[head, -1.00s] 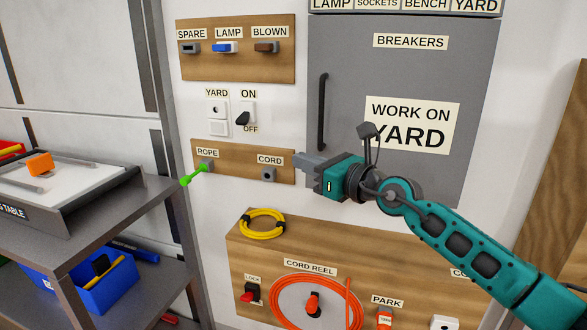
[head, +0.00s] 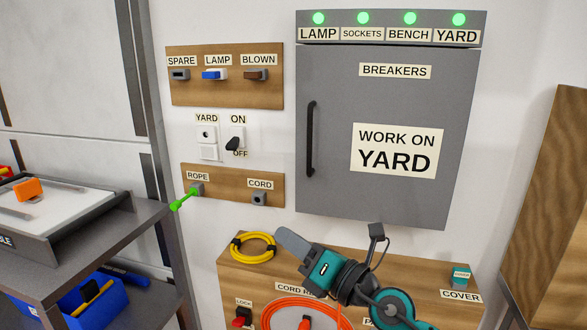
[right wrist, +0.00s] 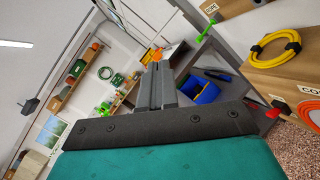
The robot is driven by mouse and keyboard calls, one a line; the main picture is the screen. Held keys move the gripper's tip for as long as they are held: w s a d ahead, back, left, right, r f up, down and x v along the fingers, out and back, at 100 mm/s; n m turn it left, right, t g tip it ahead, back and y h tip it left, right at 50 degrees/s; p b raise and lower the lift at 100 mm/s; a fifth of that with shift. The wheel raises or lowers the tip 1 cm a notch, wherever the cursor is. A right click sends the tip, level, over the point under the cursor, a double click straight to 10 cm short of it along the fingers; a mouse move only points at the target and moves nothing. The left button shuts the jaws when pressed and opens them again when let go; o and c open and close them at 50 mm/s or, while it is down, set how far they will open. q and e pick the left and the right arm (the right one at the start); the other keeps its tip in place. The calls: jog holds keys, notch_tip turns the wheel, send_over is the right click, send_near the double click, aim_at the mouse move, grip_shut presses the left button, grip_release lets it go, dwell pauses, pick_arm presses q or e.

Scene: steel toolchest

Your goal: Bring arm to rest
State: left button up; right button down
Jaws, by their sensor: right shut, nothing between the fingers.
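My right gripper (head: 282,237) shows in the head view in front of the wooden cord board, just right of the yellow coil (head: 253,246). Its fingers are together and nothing is between them. The right wrist view shows the closed fingers (right wrist: 158,72) pointing out over the room, clear of any surface. My right arm comes up from the bottom of the head view and hides part of the board and its labels. My left gripper is not in view.
The grey breaker cabinet (head: 385,190) is closed, with green lights above it. An orange cord reel (head: 290,308) and a cover piece (head: 460,275) are on the board. A steel bench (head: 110,222) with a blue bin (head: 95,305) stands at left.

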jog(key=s+d+f+m+t+h, duration=0.1)
jog(key=s+d+f+m+h, duration=0.25)
jog(key=f+m, duration=0.35)
jog(key=s+d+f+m+t+h, duration=0.1)
jog(key=s+d+f+m+h, duration=0.3)
jog(key=m, duration=0.6)
jog(key=s+d+f+m+t+h, duration=0.1)
jog(key=d+f+m+h, duration=0.2)
jog(key=d+f+m, duration=0.4)
jog(key=s+d+f+m+g+h, duration=0.1)
jog(key=s+d+f+m+g, duration=0.1)
jog(key=s+f+m, duration=0.3)
jog(key=s+d+f+m+g+h, duration=0.1)
jog(key=s+d+f+m+g, duration=0.1)
jog(key=s+f+m, duration=0.4)
notch_tip(320, 180, down, 2)
jog(key=s+g, duration=0.1)
jog(key=s, duration=0.2)
